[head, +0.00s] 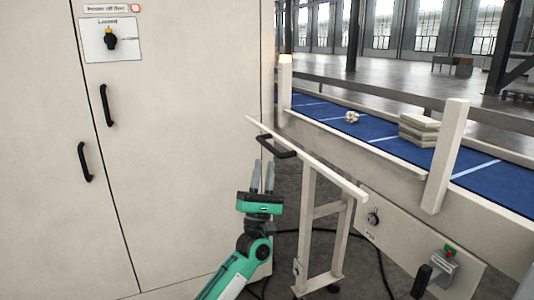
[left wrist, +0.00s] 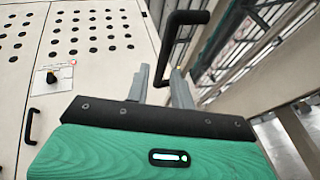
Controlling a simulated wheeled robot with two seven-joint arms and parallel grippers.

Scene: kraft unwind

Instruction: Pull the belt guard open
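The belt guard (head: 325,171) is a cream bar with a framed lower part, standing out beside the conveyor in the head view. A black handle (head: 277,146) sits near its far end; it also shows in the left wrist view (left wrist: 173,45). My left gripper (head: 263,176) is open, its two grey fingers pointing up just below and in front of the handle. In the left wrist view, the handle's lower end lines up with the gap between the fingers (left wrist: 160,88); I cannot tell whether they touch. My right gripper is out of view.
A tall cream cabinet (head: 190,130) with black handles and a knob stands at left. The blue conveyor belt (head: 385,148) carries stacked pads (head: 418,129) and a small pale item (head: 351,117). A post (head: 446,155) and control box (head: 443,268) stand at right. Cables lie on the floor.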

